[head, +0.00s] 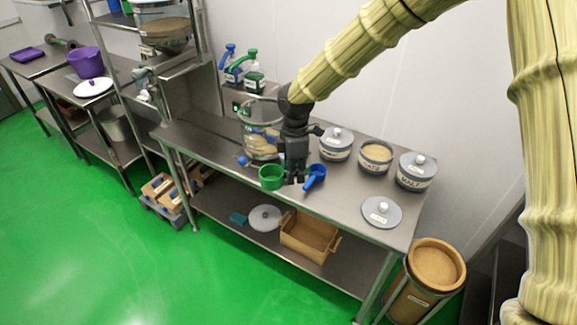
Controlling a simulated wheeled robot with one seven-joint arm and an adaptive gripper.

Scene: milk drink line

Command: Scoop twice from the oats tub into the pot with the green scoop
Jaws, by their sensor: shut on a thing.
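My gripper (294,181) points down over the near part of the steel table. It is shut on the green scoop (271,178), whose round cup sticks out to the left of the fingers; the grasped part is mostly hidden. The oats tub (375,166) stands open at the right, full of pale oats, with its label facing me. A grey lid with a white knob (381,212) lies in front of it. A clear pot-like vessel (248,128) with tan contents stands behind and left of my gripper, partly hidden by it.
A blue scoop (316,175) lies just right of my gripper. Lidded tubs (335,152) and (416,181) flank the oats tub. Spray bottles (254,82) stand at the back. A brown bin (436,265) stands on the floor at right. The table's left part is clear.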

